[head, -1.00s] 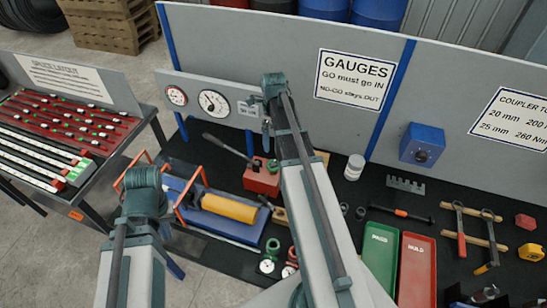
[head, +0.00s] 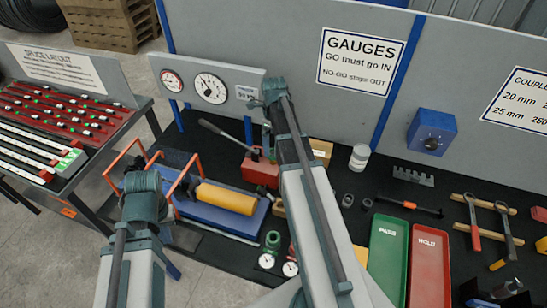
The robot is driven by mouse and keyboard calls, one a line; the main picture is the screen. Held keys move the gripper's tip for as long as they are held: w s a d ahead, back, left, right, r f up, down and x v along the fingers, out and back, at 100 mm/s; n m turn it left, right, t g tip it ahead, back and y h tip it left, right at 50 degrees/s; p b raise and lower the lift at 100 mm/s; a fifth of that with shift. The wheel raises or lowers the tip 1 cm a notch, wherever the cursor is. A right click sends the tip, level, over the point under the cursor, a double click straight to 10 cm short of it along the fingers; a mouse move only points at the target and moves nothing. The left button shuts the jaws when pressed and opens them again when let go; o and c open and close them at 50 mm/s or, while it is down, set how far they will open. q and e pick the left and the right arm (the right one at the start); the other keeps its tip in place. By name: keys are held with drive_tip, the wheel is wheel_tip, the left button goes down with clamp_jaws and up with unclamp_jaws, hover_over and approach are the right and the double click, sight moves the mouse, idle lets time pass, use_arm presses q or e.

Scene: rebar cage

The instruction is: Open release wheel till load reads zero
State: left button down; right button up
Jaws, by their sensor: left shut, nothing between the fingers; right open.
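A red hand pump (head: 260,171) with a long dark lever stands on the bench; I cannot clearly make out its release wheel. A blue-framed rig with a yellow cylinder (head: 226,198) lies to its left.
Two small gauges stand on the bench front near a green fitting (head: 272,243). A green tray (head: 387,250) and a red tray (head: 429,270) lie to the right, with hand tools (head: 474,220) beyond. A rack of red bars (head: 70,110) stands at left. A blue box (head: 431,132) is on the back panel.

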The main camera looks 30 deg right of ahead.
sight(273, 153)
wheel_tip(273, 153, down, 5)
drive_tip(key=b, duration=0.3)
drive_tip(key=shift+r+b, duration=0.1)
drive_tip(key=shift+b, duration=0.25)
drive_tip(key=c, duration=1.4)
